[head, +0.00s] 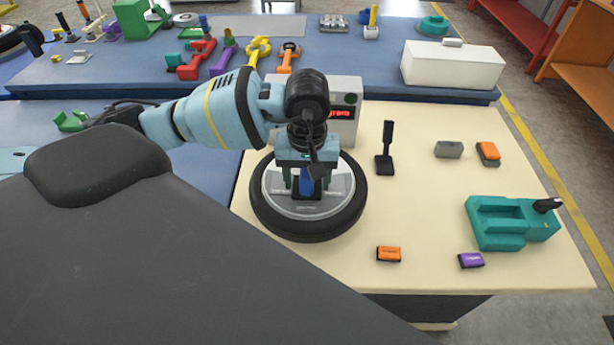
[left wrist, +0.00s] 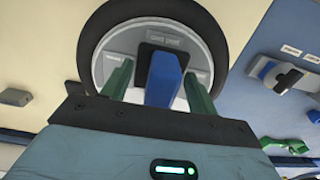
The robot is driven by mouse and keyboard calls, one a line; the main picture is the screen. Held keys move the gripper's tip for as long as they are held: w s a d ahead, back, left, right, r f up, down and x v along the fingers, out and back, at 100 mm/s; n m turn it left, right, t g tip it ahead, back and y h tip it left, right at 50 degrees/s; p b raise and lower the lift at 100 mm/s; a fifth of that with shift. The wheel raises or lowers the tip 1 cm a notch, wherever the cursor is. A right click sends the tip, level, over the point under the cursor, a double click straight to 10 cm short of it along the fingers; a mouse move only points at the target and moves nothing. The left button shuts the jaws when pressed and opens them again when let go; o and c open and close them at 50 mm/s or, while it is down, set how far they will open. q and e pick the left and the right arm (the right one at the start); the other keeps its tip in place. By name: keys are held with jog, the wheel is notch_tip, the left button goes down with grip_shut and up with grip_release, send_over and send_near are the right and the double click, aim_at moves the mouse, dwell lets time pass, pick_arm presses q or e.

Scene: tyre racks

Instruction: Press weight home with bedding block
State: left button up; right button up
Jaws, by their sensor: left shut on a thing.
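My left gripper (head: 306,182) is over the wheel (head: 262,208), which lies flat with a black tyre and a pale hub. Its green fingers are shut on the blue grip of a block with a black base, which I take to be the bedding block (head: 306,193). In the left wrist view the blue grip (left wrist: 163,80) stands between the two fingers and the black base is over the hub face. I cannot tell whether the base touches the hub. No weight shows under the block; that spot is hidden. My right gripper is not in view.
A box with a red display (head: 345,113) stands behind the wheel. A black upright tool (head: 386,150), a grey block (head: 449,149), orange blocks (head: 388,254), a purple block (head: 471,261) and a teal fixture (head: 512,222) are at right. The tabletop between them is clear.

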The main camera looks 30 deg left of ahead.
pick_arm(q)
jog(key=shift+r+p, duration=1)
jog(key=shift+r, duration=2.5)
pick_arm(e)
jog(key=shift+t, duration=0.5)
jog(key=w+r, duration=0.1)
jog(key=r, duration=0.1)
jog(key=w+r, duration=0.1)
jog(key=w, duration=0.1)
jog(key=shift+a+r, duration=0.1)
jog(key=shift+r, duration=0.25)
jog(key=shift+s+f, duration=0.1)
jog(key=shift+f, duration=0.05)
pick_arm(q)
notch_tip(320, 180, down, 5)
jog(key=shift+r+b, duration=0.2)
jog(key=shift+b, duration=0.7)
jog(key=shift+f, duration=0.6)
jog(key=shift+f+b, duration=0.1)
jog(key=shift+b, duration=0.2)
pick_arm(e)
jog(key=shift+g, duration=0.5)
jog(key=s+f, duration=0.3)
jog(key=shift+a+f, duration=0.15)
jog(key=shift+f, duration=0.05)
pick_arm(q)
jog(key=shift+f, duration=0.15)
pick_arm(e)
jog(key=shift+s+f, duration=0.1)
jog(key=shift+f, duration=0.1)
